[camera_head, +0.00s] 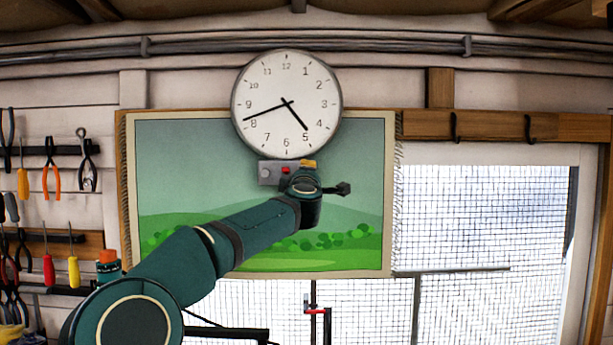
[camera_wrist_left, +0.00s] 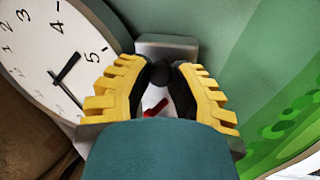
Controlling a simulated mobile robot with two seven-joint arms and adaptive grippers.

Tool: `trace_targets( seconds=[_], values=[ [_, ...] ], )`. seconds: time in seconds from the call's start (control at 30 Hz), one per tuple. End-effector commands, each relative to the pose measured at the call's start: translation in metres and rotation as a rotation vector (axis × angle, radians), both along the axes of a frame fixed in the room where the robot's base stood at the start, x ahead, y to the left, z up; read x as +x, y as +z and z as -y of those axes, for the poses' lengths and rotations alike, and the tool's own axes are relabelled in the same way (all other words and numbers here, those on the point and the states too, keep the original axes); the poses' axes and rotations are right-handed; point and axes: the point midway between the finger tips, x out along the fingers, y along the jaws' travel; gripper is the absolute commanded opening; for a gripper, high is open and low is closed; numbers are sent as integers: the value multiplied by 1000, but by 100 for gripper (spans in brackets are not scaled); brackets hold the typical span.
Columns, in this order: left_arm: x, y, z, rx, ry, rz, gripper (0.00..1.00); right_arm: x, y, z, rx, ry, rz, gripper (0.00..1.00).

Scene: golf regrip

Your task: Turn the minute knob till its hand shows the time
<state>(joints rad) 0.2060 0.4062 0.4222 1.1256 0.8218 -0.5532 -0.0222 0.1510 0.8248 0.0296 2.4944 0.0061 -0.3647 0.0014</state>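The round white wall clock (camera_head: 270,80) has its long black hand pointing just past 8 and its short hand between 4 and 5, nearer 5. Below it is a grey box (camera_head: 268,174) with a red part (camera_head: 286,170) on it. My left gripper (camera_head: 306,165) is at the right side of this box, and its arm hides part of it. In the left wrist view, my left gripper (camera_wrist_left: 164,72) has its yellow-and-black fingers on both sides of a round black knob (camera_wrist_left: 160,73), seemingly touching it. The red part (camera_wrist_left: 156,107) shows behind the fingers. My right gripper is out of view.
A green landscape picture (camera_head: 165,165) hangs behind the box and the lower clock edge. Pliers and screwdrivers hang on the left wall (camera_head: 100,120). A meshed window (camera_head: 490,220) is at the right. The room right of the gripper looks clear.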

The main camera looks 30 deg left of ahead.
Motion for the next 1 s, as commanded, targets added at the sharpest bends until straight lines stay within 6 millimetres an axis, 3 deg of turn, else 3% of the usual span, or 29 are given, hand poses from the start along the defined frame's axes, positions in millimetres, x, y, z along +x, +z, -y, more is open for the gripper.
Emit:
trace_targets(
  seconds=[0.17,0.5,0.93,0.97,1.0],
  values=[
    [0,1,0,9,0,-4,0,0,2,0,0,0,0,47],
    [-1,6,-1,260,1,-124,0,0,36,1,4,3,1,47],
    [-1,2,-1,317,2,-149,0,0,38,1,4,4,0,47],
    [-1,2,-1,317,2,-149,32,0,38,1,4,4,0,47],
    [-1,2,-1,317,2,-149,46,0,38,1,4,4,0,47]
  ],
)
